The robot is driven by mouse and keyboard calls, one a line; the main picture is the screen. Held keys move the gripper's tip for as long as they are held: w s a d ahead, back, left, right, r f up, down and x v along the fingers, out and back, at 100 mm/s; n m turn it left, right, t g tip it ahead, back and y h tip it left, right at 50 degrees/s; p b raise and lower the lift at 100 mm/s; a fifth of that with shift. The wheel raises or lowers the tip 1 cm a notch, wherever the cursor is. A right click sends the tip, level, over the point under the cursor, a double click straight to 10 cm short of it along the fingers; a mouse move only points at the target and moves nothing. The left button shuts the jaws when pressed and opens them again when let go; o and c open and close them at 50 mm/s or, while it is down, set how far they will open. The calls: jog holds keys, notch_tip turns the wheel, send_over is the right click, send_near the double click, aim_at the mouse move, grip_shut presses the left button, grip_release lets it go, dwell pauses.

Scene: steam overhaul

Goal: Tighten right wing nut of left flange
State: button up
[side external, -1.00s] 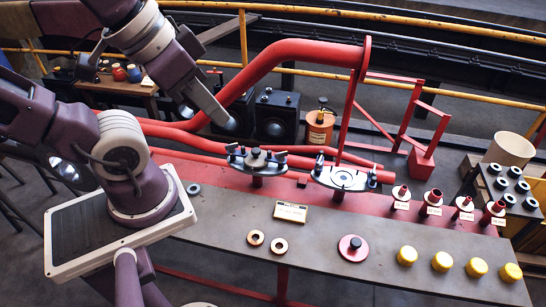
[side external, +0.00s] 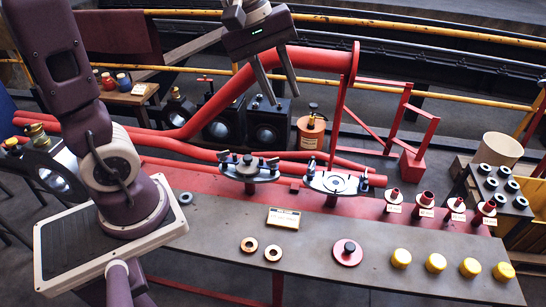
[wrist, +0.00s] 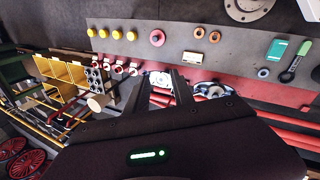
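The left flange (side external: 249,173) is a dark oval plate on a short red post at the back of the bench. Its right wing nut (side external: 272,162) is a small dark piece at the plate's right end; how tight it is cannot be told. The right flange (side external: 337,184) has a pale, ring-marked face. My gripper (side external: 283,97) is open and empty, high above and behind the two flanges, touching nothing. In the wrist view the left flange (wrist: 213,91) lies right of the fingers, and the right flange (wrist: 158,81) shows between them.
A large red pipe (side external: 230,92) rises behind the flanges near my gripper. Yellow caps (side external: 436,263), a red disc (side external: 348,251), copper rings (side external: 249,244) and small red fittings (side external: 426,200) stand on the bench (side external: 315,265). An orange canister (side external: 311,131) stands behind.

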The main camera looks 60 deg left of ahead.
jog(key=w+a+f+n+g, duration=0.1)
jog(key=w+a+f+n, duration=0.7)
jog(key=w+f+n, duration=0.15)
jog(key=n+g+y, duration=0.2)
jog(key=n, duration=1)
send_over(273, 162)
jog(key=f, duration=2.3)
jog(key=shift+w+a+f, duration=0.1)
jog(key=shift+w+f, duration=0.1)
jog(key=shift+f, duration=0.2)
notch_tip(273, 162, down, 7)
jog(key=shift+s+a+r, duration=0.1)
jog(key=shift+f, duration=0.4)
jog(key=shift+c, duration=0.2)
grip_shut()
